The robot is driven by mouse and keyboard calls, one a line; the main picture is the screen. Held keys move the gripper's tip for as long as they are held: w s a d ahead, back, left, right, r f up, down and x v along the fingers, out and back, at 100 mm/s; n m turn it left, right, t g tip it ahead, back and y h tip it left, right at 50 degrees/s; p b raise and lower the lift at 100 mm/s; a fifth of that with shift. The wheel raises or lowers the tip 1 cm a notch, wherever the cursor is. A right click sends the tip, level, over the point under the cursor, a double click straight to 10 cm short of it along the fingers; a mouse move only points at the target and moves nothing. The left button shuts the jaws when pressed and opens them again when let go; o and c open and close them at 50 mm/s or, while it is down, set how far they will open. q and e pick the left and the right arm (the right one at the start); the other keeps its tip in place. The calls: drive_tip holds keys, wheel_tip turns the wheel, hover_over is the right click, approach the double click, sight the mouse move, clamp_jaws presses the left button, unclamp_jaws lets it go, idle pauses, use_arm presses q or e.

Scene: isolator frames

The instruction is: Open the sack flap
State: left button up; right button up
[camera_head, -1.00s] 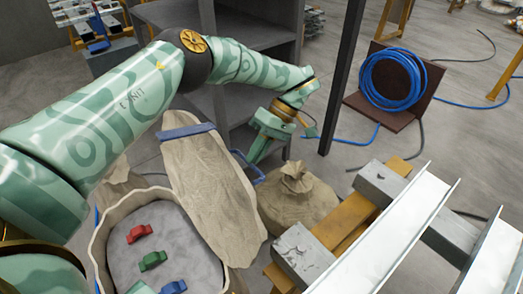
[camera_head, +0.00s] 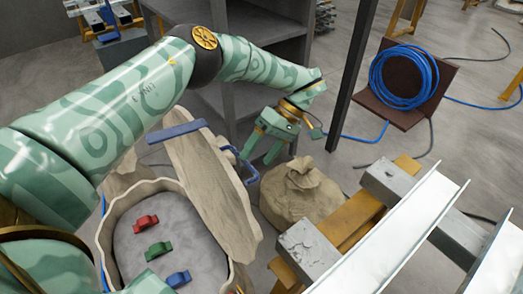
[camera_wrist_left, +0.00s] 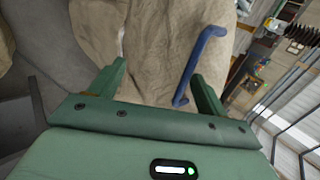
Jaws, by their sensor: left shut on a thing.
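The open-topped beige sack (camera_head: 108,232) stands at lower left in the head view. Its stiff flap (camera_head: 215,190) stands raised and tilted along the sack's right side; it fills the middle of the left wrist view (camera_wrist_left: 150,55). A blue bar (camera_head: 177,132) runs along its upper end, and a blue handle (camera_head: 248,178) sits at its right side. My left gripper (camera_head: 258,157) is at that handle, shut on it; its fingers show apart, with the handle (camera_wrist_left: 203,58) near the right finger in the wrist view. The exact contact is hidden. My right gripper is out of view.
Red (camera_head: 146,222), green (camera_head: 158,250) and blue (camera_head: 178,279) pieces lie inside the sack. A tied sack (camera_head: 300,192) stands right of the flap, beside a trestle with a white channel (camera_head: 400,240). A grey shelf (camera_head: 270,60) and dark post (camera_head: 352,75) stand behind.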

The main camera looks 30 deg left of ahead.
use_arm(q)
drive_tip(key=shift+s+d+f, duration=0.1)
drive_tip(key=shift+s+f, duration=0.15)
drive_tip(key=shift+f, duration=0.3)
drive_tip(key=shift+c, duration=0.8)
drive_tip(key=shift+w+d+r, duration=0.1)
drive_tip(key=shift+w+r, duration=0.15)
drive_tip(key=shift+w, duration=0.05)
drive_tip(key=shift+c, duration=1.2)
drive_tip(key=b+v, duration=0.2)
drive_tip(key=v, duration=0.5)
drive_tip(key=shift+c, duration=0.8)
drive_tip(key=shift+w+r, duration=0.2)
drive_tip(key=shift+r, duration=0.35)
